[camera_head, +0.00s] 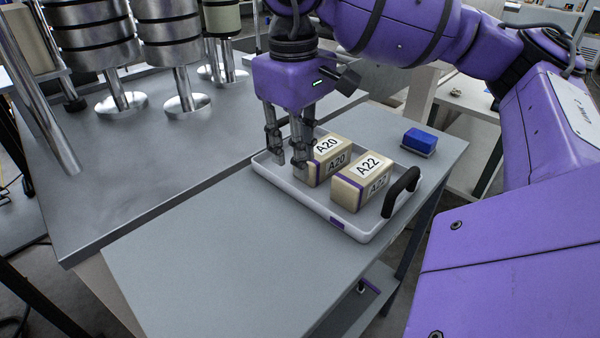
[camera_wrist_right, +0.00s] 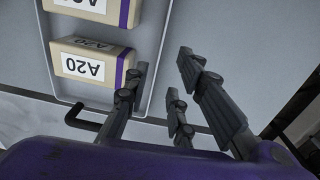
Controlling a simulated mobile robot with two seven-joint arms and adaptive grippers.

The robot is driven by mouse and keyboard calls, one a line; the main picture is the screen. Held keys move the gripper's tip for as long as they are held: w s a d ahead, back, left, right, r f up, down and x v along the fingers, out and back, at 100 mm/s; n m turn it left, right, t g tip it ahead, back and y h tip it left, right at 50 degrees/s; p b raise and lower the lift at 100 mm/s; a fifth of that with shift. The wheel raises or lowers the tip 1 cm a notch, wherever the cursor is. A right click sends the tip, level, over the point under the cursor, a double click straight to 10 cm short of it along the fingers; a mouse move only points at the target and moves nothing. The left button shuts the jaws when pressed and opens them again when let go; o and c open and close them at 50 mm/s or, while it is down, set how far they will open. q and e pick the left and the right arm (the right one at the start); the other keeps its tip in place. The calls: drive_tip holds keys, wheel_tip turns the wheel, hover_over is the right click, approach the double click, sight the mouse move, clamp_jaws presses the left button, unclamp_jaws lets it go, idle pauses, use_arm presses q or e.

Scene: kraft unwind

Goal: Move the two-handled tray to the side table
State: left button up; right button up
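The white two-handled tray (camera_head: 340,222) lies on the lighter grey tabletop in the head view. It holds a box marked A20 (camera_head: 328,145) and a box marked A22 (camera_head: 362,165). One black handle (camera_head: 402,190) stands up at its right end. Another black handle (camera_wrist_right: 82,118) shows at the tray's lower edge in the right wrist view. My right gripper (camera_head: 287,162) points down at the tray's left end, close to the A20 box. Its fingers (camera_wrist_right: 165,75) are spread, with nothing seen between them. Contact with the tray cannot be told. My left gripper is not in view.
A blue block (camera_head: 420,138) sits on the lighter tabletop (camera_head: 220,255) behind the tray. A darker grey bench (camera_head: 110,165) on the left carries several metal cylinders on stands (camera_head: 180,85). The lighter tabletop's front part is clear.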

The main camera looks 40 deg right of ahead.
drive_tip(key=shift+r, duration=1.7)
drive_tip(key=shift+s+f, duration=0.1)
